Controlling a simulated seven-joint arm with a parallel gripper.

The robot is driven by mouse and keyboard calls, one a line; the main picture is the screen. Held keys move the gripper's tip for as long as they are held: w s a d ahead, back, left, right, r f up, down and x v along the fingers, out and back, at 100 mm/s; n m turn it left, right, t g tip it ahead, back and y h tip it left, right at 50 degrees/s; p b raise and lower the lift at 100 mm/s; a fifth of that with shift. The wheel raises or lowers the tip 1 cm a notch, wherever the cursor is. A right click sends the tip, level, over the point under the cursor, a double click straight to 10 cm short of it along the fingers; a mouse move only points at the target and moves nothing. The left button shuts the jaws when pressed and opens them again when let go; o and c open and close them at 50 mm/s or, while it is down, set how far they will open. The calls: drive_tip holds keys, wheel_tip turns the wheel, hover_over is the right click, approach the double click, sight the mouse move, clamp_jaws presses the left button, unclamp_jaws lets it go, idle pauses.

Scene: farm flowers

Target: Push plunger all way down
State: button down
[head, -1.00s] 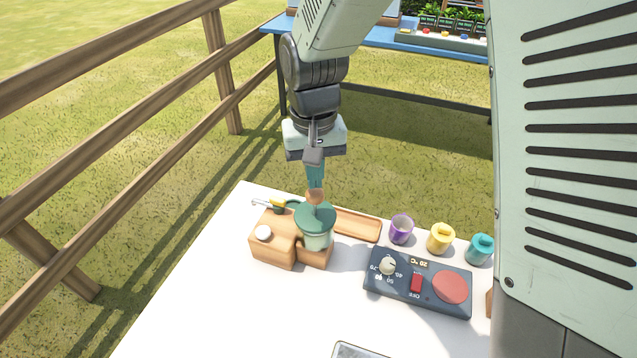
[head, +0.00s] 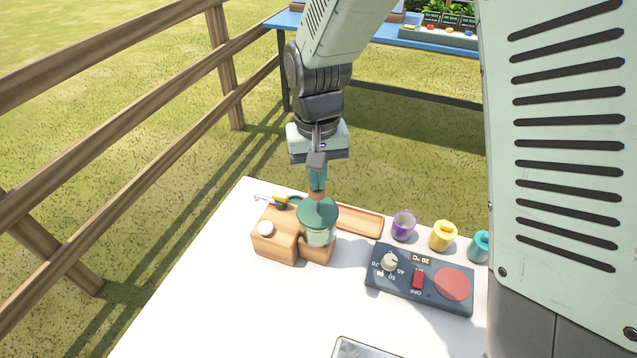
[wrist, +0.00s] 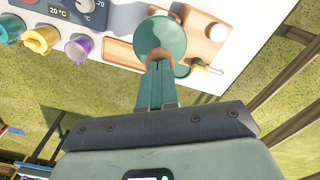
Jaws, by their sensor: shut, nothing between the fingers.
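A clear press jar (head: 320,236) with a round dark green lid (head: 318,212) sits in a wooden block (head: 276,241). A wooden plunger knob (head: 318,196) stands above the lid. My gripper (head: 317,188) is shut with nothing between its fingers and points down right over the knob. In the wrist view the shut teal fingers (wrist: 157,84) end at the knob, with the green lid (wrist: 160,38) beyond. The fingertips seem to meet the top of the knob, but contact is hard to tell. The plunger rod is hidden.
A wooden tray (head: 362,222) lies behind the block. Purple (head: 403,226), yellow (head: 443,236) and teal (head: 480,246) containers stand to the right. A heater panel (head: 400,283) with a red switch lies in front of them. A yellow-handled tool (head: 279,200) is behind the block.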

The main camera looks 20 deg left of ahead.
drive_tip(key=shift+f, duration=1.95)
drive_tip(key=shift+r, duration=0.1)
drive_tip(key=shift+r, duration=2.7)
wheel_tip(320, 180, up, 6)
